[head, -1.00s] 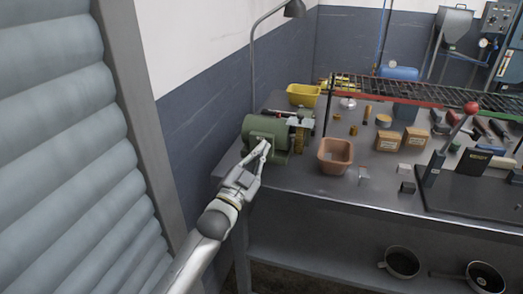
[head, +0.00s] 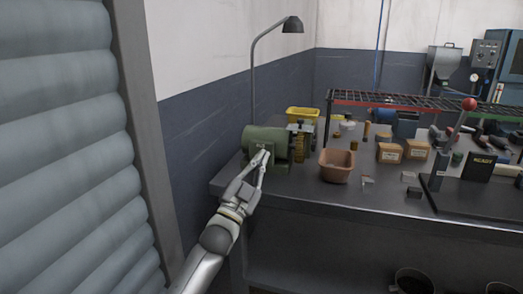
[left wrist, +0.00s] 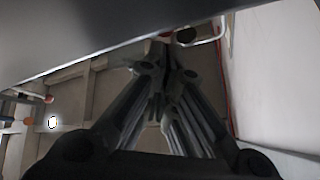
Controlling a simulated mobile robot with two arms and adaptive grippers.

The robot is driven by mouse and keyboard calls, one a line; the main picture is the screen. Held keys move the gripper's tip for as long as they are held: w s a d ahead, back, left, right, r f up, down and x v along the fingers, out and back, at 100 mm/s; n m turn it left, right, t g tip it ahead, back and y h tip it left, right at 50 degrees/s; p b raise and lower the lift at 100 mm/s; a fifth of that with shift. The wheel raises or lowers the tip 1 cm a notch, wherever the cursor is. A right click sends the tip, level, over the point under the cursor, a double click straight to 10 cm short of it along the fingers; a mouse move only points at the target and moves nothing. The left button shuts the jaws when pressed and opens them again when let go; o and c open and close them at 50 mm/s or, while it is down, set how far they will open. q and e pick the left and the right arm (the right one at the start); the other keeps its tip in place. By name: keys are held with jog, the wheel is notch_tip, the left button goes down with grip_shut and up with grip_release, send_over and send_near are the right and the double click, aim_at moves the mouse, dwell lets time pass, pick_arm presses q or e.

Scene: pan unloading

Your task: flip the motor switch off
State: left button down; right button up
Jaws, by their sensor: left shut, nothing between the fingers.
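The green motor (head: 256,134) stands at the left end of the grey workbench, with a brass-coloured brush wheel (head: 299,147) on its right. My left gripper (head: 264,152) is shut and empty. Its fingertips are at the lower front of the motor and overlap it in the head view; I cannot tell whether they touch it. The motor switch cannot be made out and may be hidden by the fingers. In the left wrist view, the dark fingers (left wrist: 167,72) point away beneath a large smooth grey surface. My right gripper is not in view.
A terracotta-coloured bin (head: 336,167) stands right of the motor on the workbench (head: 300,189). A yellow bin (head: 301,114) and a lamp (head: 262,42) are behind. A grey ribbed shutter (head: 55,150) fills the left side. Cardboard boxes (head: 390,153) sit farther right.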

pick_arm(q)
jog(key=shift+f, duration=0.15)
jog(key=shift+s+a+f, duration=0.2)
jog(key=shift+s, duration=0.1)
jog(key=v, duration=1.1)
jog(key=shift+s+r, duration=0.1)
